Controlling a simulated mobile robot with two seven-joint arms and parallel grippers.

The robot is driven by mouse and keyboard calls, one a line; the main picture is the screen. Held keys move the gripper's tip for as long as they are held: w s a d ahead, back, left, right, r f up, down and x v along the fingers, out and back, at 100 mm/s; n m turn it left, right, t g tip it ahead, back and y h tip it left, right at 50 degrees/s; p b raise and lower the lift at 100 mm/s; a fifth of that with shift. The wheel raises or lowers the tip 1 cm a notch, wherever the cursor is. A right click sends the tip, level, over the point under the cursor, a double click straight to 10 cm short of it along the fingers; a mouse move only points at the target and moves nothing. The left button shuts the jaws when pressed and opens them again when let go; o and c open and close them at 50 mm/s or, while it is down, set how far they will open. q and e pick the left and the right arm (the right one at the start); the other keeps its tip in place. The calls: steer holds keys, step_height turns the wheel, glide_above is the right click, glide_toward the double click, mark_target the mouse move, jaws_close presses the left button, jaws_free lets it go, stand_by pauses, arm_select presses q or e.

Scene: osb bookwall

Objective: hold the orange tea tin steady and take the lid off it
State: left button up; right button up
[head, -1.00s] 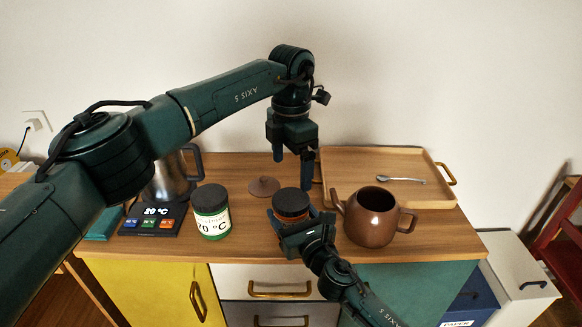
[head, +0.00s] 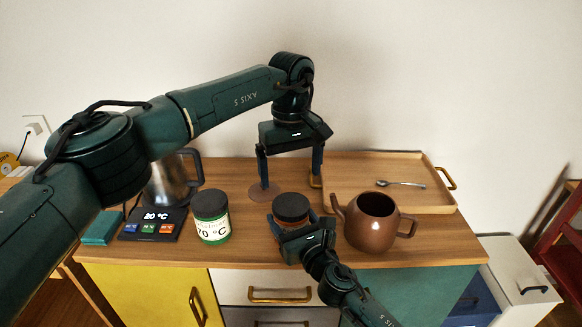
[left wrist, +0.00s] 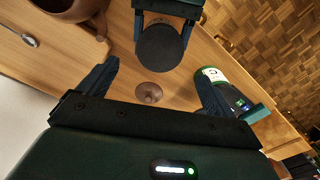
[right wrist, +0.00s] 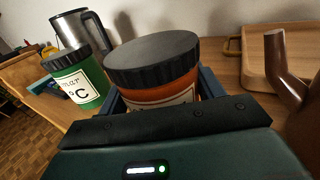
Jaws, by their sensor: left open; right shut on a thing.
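The orange tea tin (right wrist: 160,97) stands upright on the cabinet top with its black lid (right wrist: 152,52) on. In the head view the black lid (head: 291,206) hides most of the tin. My right gripper (head: 289,222) is shut on the tin's sides, below the lid. My left gripper (head: 290,180) is open and empty, above and behind the tin, its two fingers spread wide and pointing down. In the left wrist view the lid (left wrist: 159,48) lies beyond the open left fingers (left wrist: 155,88), with the right gripper's fingers on both sides of it.
A green tin (head: 211,217) stands left of the orange one, beside a kettle base (head: 154,224) and steel kettle (head: 172,182). A brown teapot (head: 371,222) stands close on the right. A wooden tray (head: 345,180) with a spoon (head: 400,184) lies behind it. A brown lid (head: 262,193) lies behind the tin.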

mark_target(291, 204)
arm_select(q)
step_height(291, 204, down, 8)
steer(key=shift+r, duration=0.1)
stand_by(0.4)
